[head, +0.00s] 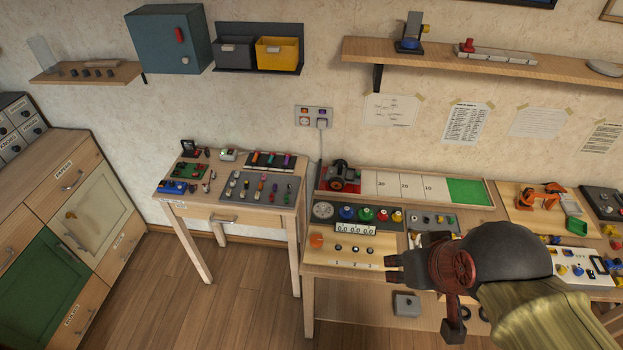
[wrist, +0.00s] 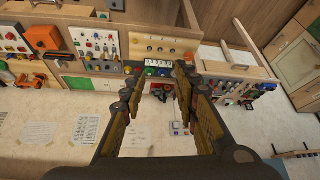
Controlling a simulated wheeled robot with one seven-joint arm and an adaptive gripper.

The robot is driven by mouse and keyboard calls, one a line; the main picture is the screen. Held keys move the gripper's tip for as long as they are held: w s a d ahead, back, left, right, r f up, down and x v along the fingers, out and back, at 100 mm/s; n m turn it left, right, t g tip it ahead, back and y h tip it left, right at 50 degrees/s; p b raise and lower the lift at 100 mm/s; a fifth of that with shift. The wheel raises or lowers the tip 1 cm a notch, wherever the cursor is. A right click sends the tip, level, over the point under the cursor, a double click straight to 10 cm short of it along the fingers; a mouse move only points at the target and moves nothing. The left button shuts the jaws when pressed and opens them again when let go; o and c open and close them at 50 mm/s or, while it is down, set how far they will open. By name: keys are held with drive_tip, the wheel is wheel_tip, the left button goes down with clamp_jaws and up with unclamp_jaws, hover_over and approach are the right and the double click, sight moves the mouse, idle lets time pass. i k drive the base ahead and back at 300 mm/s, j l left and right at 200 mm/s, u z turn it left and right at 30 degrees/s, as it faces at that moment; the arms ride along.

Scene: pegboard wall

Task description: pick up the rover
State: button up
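The rover (head: 343,178) is a small dark vehicle with orange-red parts. It stands at the left, red end of a long track board (head: 400,187) against the wall, in the head view. In the wrist view, which is turned over, a small dark shape that looks like the rover (wrist: 160,92) shows beyond and between the fingers. My gripper (head: 422,298) is in front of the bench, to the right of and nearer than the rover. In the wrist view my gripper (wrist: 158,78) has its two fingers spread wide with nothing between them.
A panel with coloured knobs and a counter (head: 355,228) lies in front of the rover. An orange-tooled board (head: 545,205) is at the right. A smaller table with parts (head: 230,185) stands to the left. A wall shelf (head: 480,62) hangs above the bench.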

sight(349, 175)
drive_tip(key=i+j, duration=0.1)
drive_tip(key=j, duration=0.35)
drive_tip(key=i+j+z, duration=0.1)
drive_tip(key=j, duration=0.35)
drive_tip(key=i+j, duration=0.15)
drive_tip(key=j, duration=0.3)
drive_tip(key=i+j+z, duration=0.1)
drive_tip(key=j, duration=0.35)
drive_tip(key=i+j, duration=0.4)
drive_tip(key=i, duration=0.25)
drive_tip(key=z, duration=0.05)
